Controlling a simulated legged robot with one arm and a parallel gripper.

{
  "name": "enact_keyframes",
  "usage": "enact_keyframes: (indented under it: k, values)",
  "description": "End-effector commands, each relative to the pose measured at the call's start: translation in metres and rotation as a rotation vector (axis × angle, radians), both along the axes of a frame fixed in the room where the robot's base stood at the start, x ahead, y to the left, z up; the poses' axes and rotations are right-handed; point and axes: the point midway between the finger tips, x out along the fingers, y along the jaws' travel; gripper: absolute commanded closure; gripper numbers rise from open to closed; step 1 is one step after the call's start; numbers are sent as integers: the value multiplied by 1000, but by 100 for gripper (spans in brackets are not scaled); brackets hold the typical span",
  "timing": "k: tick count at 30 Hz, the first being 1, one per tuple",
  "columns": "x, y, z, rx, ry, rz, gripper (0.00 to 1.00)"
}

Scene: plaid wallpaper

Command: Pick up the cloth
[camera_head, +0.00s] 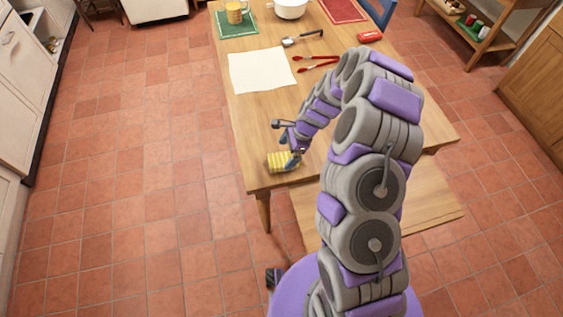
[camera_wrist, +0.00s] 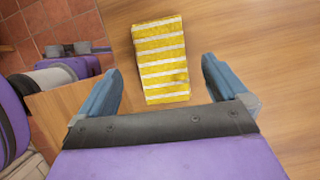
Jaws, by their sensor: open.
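The cloth (camera_wrist: 161,62) is a folded yellow piece with white stripes, lying flat on the wooden table. In the head view the cloth (camera_head: 279,162) is near the table's front left corner, partly covered by my gripper. My gripper (camera_head: 292,150) is over the right side of the cloth. In the wrist view my gripper (camera_wrist: 160,85) is open, with one blue finger on each side of the cloth's lower end. Nothing is between the fingers except the view of the cloth; I cannot tell the height of the fingertips above the table.
On the table (camera_head: 262,112) lie a white sheet (camera_head: 262,70), red tongs (camera_head: 315,63), a ladle (camera_head: 303,38) and a red item (camera_head: 369,37). A mug (camera_head: 236,13) and a white pot (camera_head: 290,8) stand at the back. A wooden bench (camera_head: 430,200) is at the front.

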Motion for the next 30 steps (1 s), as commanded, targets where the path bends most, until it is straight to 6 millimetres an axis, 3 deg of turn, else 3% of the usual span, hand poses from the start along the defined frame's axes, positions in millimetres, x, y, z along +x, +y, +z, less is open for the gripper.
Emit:
enact_keyframes:
  k: [5, 14, 22, 30]
  values:
    - [1, 1, -9, 1, 0, -1, 0]
    - [2, 16, -49, -2, 2, 1, 0]
    - [2, 17, -52, -1, 0, -1, 0]
    - [2, 16, -52, -1, 2, -1, 26]
